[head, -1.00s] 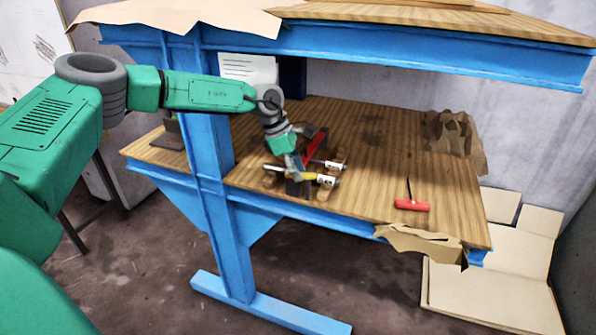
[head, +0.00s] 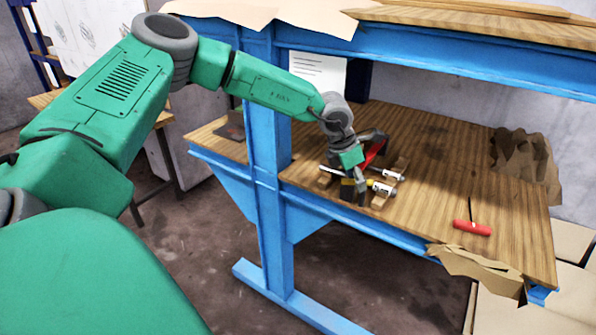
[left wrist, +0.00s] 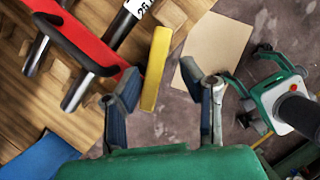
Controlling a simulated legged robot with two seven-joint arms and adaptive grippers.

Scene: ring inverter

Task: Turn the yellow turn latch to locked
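The yellow turn latch (left wrist: 155,68) shows in the left wrist view as a flat yellow bar. In the head view only a small yellow part (head: 370,183) shows beside the gripper. My left gripper (left wrist: 160,74) is open, its two fingers spread on either side of the yellow bar. The bar lies much closer to the left-hand finger; I cannot tell whether they touch. In the head view the left gripper (head: 358,188) is low over the fixture at the bench's front edge and hides much of it. My right gripper is not in view.
A red bar with a dark handle (left wrist: 75,42) and metal rods is beside the latch. A red-handled tool (head: 472,228) lies on the wooden bench top (head: 420,215). Crumpled brown paper (head: 525,160) is at right. A blue post (head: 268,130) stands near my arm.

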